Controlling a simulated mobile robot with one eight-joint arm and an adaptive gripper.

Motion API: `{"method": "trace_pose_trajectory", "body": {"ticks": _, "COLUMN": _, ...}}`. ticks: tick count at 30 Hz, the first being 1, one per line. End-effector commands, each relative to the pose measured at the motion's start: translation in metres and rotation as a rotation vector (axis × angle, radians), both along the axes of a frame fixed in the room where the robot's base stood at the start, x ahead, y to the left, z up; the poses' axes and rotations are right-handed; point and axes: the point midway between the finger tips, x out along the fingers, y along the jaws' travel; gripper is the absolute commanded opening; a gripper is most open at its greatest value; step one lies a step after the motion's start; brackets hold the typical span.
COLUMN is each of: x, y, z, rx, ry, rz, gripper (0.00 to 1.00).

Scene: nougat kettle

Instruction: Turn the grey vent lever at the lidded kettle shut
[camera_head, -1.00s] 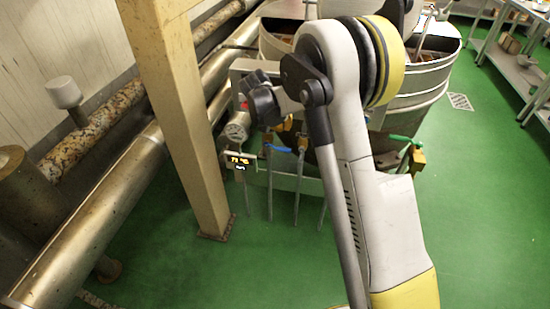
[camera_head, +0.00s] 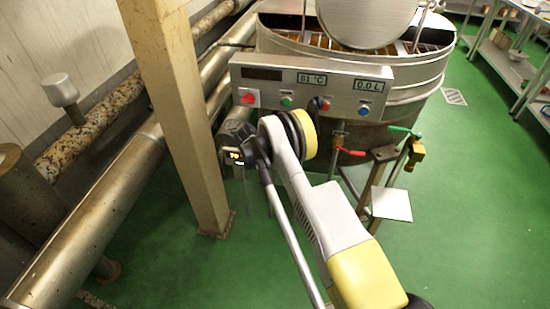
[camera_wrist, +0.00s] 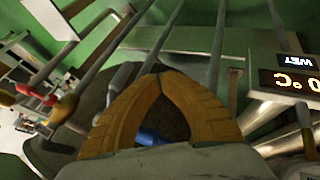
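The steel kettle (camera_head: 425,85) stands at the upper middle of the head view, with a round grey lid (camera_head: 368,22) tilted up over it. My gripper (camera_wrist: 161,72) shows in the wrist view with its two yellow-brown fingers arched together at the tips. No object is clearly held between them. A blue handle (camera_wrist: 148,137) shows through the gap, behind the fingers. Grey rods and a dark rounded shape lie beyond the tips; I cannot tell which part is the grey vent lever. In the head view my arm hides the gripper and the lever.
A beige post (camera_head: 185,110) stands close to the left. A small display (camera_wrist: 295,82) shows at the wrist view's right.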

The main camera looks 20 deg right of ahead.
Motion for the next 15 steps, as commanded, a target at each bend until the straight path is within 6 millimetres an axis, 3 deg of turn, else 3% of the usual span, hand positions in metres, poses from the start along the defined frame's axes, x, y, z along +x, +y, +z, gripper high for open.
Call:
{"method": "trace_pose_trajectory", "body": {"ticks": 1, "x": 0.002, "y": -0.007, "z": -0.013, "rx": 0.000, "ry": 0.000, "rz": -0.002, "gripper": 0.00}}
{"method": "trace_pose_trajectory", "body": {"ticks": 4, "x": 0.004, "y": -0.019, "z": -0.025, "rx": 0.000, "ry": -0.001, "rz": -0.001, "gripper": 0.00}}
{"method": "trace_pose_trajectory", "body": {"ticks": 9, "x": -0.007, "y": -0.041, "z": -0.022, "rx": 0.001, "ry": 0.001, "rz": 0.000, "gripper": 0.00}}
{"method": "trace_pose_trajectory", "body": {"ticks": 15, "x": -0.011, "y": -0.051, "z": -0.020, "rx": 0.001, "ry": 0.000, "rz": 0.000, "gripper": 0.00}}
